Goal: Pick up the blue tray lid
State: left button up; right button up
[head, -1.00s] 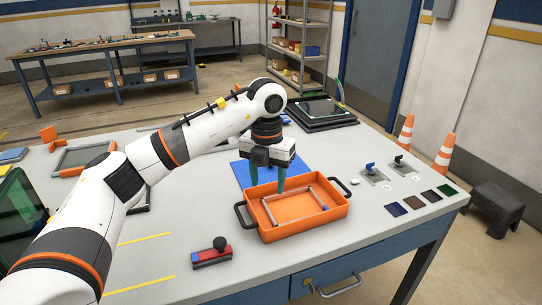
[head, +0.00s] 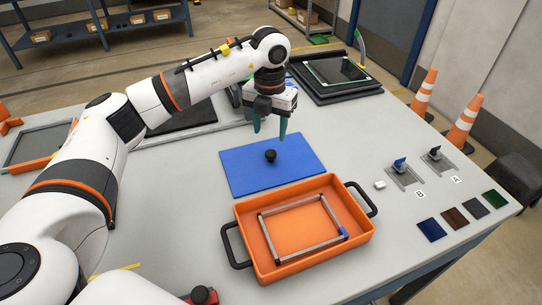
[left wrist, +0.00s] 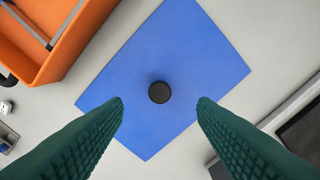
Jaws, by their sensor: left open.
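The blue tray lid (head: 250,168) lies flat on the table just behind the orange tray. A round black knob (head: 270,156) stands at its middle. In the left wrist view the blue lid (left wrist: 190,60) fills the centre, and its black knob (left wrist: 159,92) sits between and ahead of my fingers. My left gripper (head: 270,134) is open and empty, with green fingers pointing down above the lid's far part. It also shows in the left wrist view (left wrist: 160,108), its fingers apart on either side of the knob. My right gripper is not in view.
The orange tray (head: 255,244) with black handles holds a grey rectangular frame (head: 262,226), close in front of the lid. A dark stand with a screen (head: 335,70) is behind right. Switches (head: 402,170) and colour swatches (head: 432,230) lie at right. A red block with a black knob (head: 203,296) is at the front.

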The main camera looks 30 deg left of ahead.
aim_at(271, 152)
pick_arm(q)
notch_tip(271, 152, down, 2)
jog(key=shift+f, duration=0.1)
jog(key=shift+w+f, duration=0.1)
jog(key=shift+f, duration=0.55)
jog(key=f+p, duration=0.1)
jog(key=f, duration=0.3)
jog(key=shift+w+f, duration=0.15)
jog(key=shift+w, duration=0.05)
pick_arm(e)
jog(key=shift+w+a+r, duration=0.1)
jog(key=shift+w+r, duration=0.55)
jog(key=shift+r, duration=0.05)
pick_arm(q)
jog(key=c, duration=1.1)
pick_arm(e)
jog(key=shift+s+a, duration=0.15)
